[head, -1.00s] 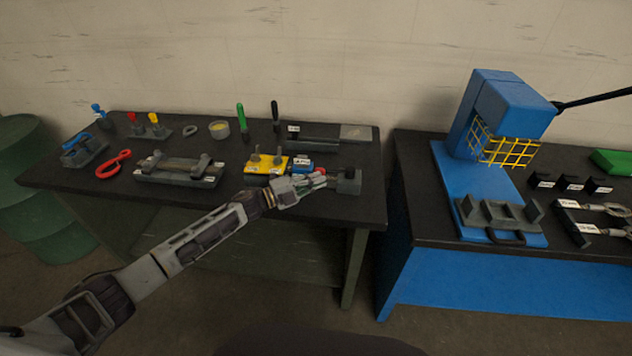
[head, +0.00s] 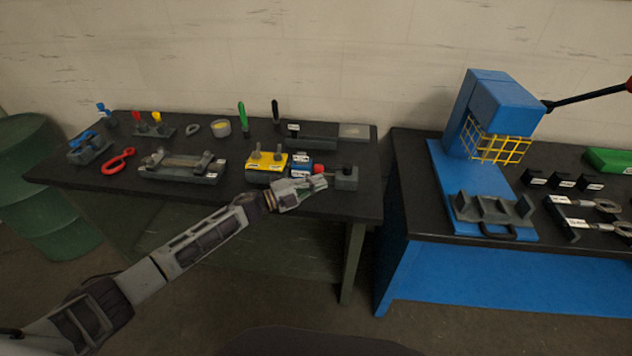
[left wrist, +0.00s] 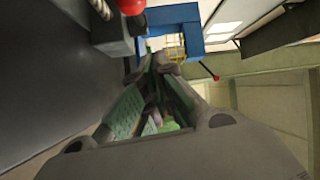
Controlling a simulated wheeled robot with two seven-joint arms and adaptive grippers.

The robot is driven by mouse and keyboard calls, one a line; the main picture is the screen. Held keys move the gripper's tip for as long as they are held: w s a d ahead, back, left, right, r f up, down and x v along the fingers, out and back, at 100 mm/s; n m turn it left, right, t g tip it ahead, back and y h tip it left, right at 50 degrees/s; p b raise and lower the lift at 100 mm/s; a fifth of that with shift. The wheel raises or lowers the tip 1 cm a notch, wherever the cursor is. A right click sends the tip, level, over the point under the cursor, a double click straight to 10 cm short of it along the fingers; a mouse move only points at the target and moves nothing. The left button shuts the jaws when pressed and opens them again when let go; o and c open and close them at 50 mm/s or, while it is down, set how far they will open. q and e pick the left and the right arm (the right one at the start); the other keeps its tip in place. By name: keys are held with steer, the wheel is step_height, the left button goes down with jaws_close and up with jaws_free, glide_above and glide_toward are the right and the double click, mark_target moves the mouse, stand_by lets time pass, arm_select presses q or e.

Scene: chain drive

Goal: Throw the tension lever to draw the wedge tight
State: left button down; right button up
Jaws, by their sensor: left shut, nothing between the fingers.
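A small lever with a red ball knob (head: 318,169) stands at a grey block (head: 346,178) near the front right of the left table. I take it for the tension lever. In the left wrist view the red knob (left wrist: 131,5) is cut off by the top edge, above the grey block (left wrist: 113,42). My left gripper (head: 324,183) is shut and empty, just in front of the knob and left of the block. Its fingertips (left wrist: 160,64) sit below the knob; I cannot tell whether they touch the lever. I cannot make out the wedge. My right gripper is out of view.
A yellow block (head: 266,167) with grey pegs and a blue block (head: 301,165) stand left of the lever. A grey fixture (head: 180,168) and red-handled tool (head: 119,161) lie further left. A blue press (head: 495,110) stands on the right table. A gap separates the tables.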

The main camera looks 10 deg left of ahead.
arm_select(q)
steer(key=shift+s+a, duration=0.1)
steer(key=shift+a, duration=0.25)
steer(key=shift+a+f, duration=0.3)
steer(key=shift+a, duration=0.6)
steer(key=a+b, duration=0.1)
steer(key=a, duration=0.2)
steer(key=a+b, duration=0.1)
steer(key=a, duration=0.2)
steer(key=shift+s+f, duration=0.1)
steer(key=shift+f, duration=0.1)
steer(key=shift+s+a+r, duration=0.1)
steer(key=shift+a, duration=0.55)
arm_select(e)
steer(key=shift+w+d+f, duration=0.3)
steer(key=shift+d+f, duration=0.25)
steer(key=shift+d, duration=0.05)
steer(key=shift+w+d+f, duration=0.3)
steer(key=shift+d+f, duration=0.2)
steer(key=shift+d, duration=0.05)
arm_select(q)
steer(key=shift+a, duration=0.1)
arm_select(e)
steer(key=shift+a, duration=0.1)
